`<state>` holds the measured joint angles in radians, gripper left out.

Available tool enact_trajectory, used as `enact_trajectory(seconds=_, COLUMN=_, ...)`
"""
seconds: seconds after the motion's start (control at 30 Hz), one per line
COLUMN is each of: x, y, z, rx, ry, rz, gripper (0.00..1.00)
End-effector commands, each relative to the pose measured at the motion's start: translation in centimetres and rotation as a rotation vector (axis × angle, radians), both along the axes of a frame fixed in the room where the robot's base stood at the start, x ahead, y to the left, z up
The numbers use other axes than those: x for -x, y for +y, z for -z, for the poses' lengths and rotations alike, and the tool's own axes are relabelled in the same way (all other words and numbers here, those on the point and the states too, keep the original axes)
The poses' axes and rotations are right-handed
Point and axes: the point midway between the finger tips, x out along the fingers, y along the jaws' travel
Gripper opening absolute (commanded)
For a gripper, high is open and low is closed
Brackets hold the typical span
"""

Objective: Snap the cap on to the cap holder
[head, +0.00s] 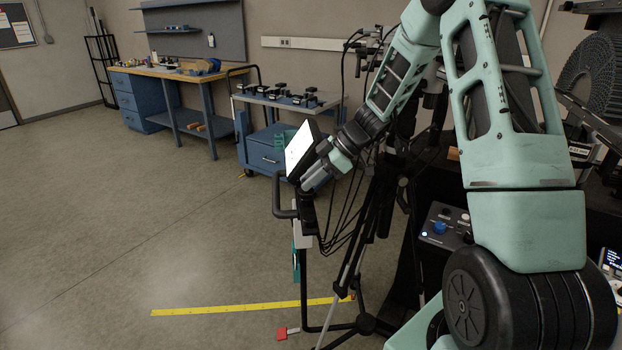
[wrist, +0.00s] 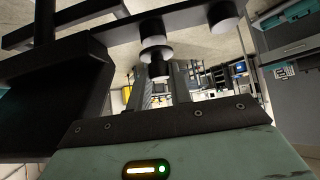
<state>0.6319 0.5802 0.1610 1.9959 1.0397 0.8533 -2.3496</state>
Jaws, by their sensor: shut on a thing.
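In the wrist view my gripper (wrist: 160,82) points up under a dark flat plate (wrist: 115,28). Its two grey fingers are shut on a small black cap (wrist: 158,69) with a pale upper part. Directly above it a black round holder (wrist: 153,32) with a white lower rim hangs from the plate. The cap and this holder overlap in the picture; I cannot tell whether they touch or are joined. A similar black and white holder (wrist: 223,18) hangs to the right. In the head view my arm reaches beside a white-faced panel; the fingertips and cap cannot be made out.
In the head view the white-faced panel (head: 300,150) stands close to my wrist, with a black handle (head: 285,200) below left. A blue cart (head: 262,157) and a workbench (head: 175,73) stand behind. A yellow strip (head: 235,308) lies on the floor. The left floor is clear.

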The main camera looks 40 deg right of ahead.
Motion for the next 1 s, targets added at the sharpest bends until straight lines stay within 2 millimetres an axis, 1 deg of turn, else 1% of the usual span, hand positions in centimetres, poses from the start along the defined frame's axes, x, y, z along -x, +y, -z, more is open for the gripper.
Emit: enact_trajectory(seconds=1.0, x=0.0, y=0.01, z=0.82, rx=0.0, ry=0.0, rz=0.0, gripper=0.0)
